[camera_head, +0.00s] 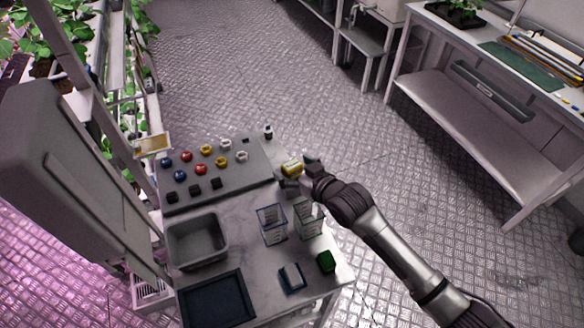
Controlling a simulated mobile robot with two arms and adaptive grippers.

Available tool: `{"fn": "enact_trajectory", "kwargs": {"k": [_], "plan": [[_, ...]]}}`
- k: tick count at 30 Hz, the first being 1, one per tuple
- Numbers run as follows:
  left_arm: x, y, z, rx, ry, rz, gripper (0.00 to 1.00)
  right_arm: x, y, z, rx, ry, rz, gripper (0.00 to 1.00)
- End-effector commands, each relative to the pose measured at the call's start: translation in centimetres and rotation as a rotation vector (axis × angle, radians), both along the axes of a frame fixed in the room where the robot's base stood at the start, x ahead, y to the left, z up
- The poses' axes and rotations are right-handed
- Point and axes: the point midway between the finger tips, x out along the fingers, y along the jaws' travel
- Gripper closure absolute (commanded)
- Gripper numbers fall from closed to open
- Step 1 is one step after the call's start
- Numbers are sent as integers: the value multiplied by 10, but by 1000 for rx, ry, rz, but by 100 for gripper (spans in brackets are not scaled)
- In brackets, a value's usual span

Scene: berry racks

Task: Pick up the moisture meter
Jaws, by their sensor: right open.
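A small yellow-and-white item (292,167) lies at the right end of the grey board on the bench, and it may be the moisture meter, though it is too small to tell. My right gripper (293,181) is open right beside it, and I cannot tell whether a finger touches it. My right arm reaches in from the lower right and hides part of the bench's right edge. My left gripper is not in view.
The grey board (240,178) carries several coloured knobs. A grey bin (197,240), dark tray (216,300), blue-and-white item (291,277), green item (326,262) and small bottle (268,131) are also there.

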Motion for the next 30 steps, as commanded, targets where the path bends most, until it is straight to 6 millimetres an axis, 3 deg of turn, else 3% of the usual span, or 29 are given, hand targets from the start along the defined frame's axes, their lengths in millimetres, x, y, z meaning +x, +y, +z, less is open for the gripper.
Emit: {"fn": "enact_trajectory", "kwargs": {"k": [10, 24, 30], "plan": [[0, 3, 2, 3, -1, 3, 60, 7, 5, -5, 0, 0, 1, 17], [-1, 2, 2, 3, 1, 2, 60, 7, 5, -4, 0, -1, 1, 90], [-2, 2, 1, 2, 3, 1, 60, 7, 5, -3, 0, -1, 1, 90]]}}
